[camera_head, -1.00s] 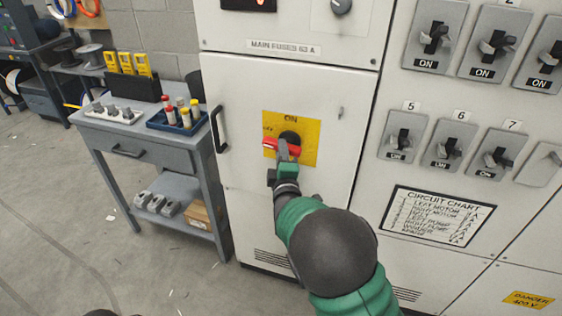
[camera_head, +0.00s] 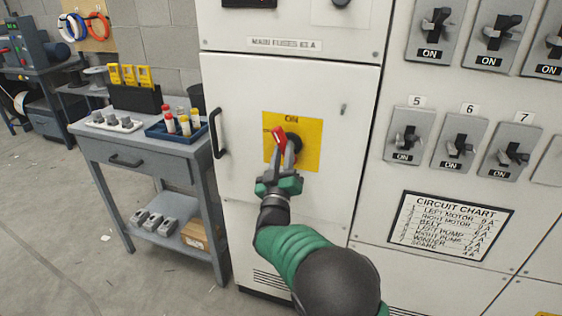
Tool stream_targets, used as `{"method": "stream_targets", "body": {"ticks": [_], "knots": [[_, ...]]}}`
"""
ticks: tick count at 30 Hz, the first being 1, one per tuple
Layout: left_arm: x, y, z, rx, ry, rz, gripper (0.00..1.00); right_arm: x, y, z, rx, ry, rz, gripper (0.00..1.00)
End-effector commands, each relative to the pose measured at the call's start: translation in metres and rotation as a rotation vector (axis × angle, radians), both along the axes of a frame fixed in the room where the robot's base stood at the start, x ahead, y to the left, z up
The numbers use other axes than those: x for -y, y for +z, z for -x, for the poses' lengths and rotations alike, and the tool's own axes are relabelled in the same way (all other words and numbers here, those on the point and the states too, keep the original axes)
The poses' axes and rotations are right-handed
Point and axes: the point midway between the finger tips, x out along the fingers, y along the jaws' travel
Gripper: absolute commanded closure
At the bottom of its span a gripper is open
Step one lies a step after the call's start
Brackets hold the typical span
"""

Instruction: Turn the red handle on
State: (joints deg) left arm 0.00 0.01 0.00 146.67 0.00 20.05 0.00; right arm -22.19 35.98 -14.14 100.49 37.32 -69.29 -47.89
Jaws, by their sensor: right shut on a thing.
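The red handle (camera_head: 279,136) sits on a black round hub on a yellow plate (camera_head: 309,151) marked ON at its top. The plate is on the white cabinet door under the label MAIN FUSES 63 A. The handle is tilted, its visible red end pointing up and a little left of the hub. My right gripper (camera_head: 284,153) is shut on the red handle from below, and its fingers hide the handle's lower part. My left gripper does not show.
The cabinet door has a black pull (camera_head: 217,133) at its left. Numbered switches (camera_head: 459,145) and a circuit chart (camera_head: 449,226) are to the right. A grey bench (camera_head: 150,152) with a blue tray of fuses (camera_head: 160,131) stands close at the left.

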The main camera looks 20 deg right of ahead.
Motion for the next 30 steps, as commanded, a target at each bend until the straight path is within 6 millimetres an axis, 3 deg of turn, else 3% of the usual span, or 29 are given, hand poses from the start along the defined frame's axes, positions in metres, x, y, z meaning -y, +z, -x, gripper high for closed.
{"method": "stream_targets", "body": {"ticks": [1,15,30], "knots": [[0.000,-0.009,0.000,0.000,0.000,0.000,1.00,0.006,-0.016,0.000,0.001,-0.011,-0.039,1.00],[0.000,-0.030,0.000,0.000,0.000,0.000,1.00,0.003,-0.013,-0.001,0.194,-0.007,-0.327,1.00],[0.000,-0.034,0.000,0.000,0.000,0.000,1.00,0.000,-0.012,-0.001,0.250,-0.005,-0.410,1.00]]}}
